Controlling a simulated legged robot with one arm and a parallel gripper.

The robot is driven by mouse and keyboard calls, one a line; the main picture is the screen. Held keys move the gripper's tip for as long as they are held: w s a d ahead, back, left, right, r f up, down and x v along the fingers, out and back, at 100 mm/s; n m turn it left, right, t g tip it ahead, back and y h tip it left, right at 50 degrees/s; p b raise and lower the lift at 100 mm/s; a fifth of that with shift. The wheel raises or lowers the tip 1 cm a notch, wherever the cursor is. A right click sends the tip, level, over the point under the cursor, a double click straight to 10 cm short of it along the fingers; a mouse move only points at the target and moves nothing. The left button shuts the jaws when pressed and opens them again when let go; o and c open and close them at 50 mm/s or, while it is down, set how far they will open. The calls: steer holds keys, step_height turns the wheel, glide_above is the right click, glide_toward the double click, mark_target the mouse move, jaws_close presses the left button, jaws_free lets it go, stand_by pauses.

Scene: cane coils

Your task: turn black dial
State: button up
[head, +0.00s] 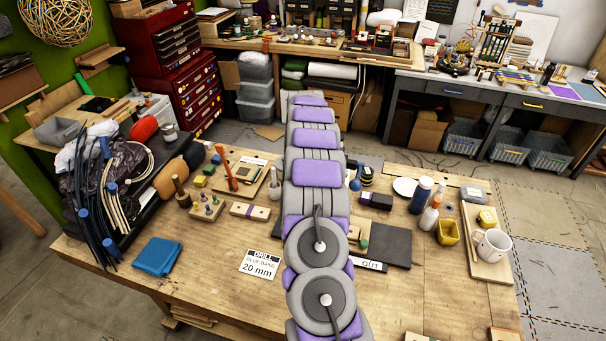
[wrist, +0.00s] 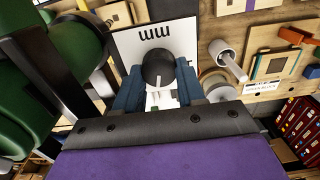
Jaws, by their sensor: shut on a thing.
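The black dial (wrist: 157,64) is a round dark knob with a pale line on it, in the upper middle of the wrist view. My gripper (wrist: 159,76) has a blue finger on each side of the dial and is shut on it. A white card (wrist: 126,42) with large black letters, partly cut off, is behind the dial. In the head view my grey and purple arm runs up the middle over the workbench. The gripper and the dial cannot be made out there.
The wooden workbench (head: 200,270) holds a blue cloth (head: 156,256), a drill card (head: 260,264), a dark bag with cables on the left, and bottles and a white mug (head: 491,245) on the right.

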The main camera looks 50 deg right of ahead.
steer(key=m, duration=0.4)
steer(key=shift+m+b, duration=0.3)
steer(key=m, duration=0.4)
steer(key=shift+s, duration=0.1)
stand_by(0.4)
steer(key=o, duration=1.1)
steer(key=shift+c, duration=0.2)
steer(key=shift+r, duration=0.1)
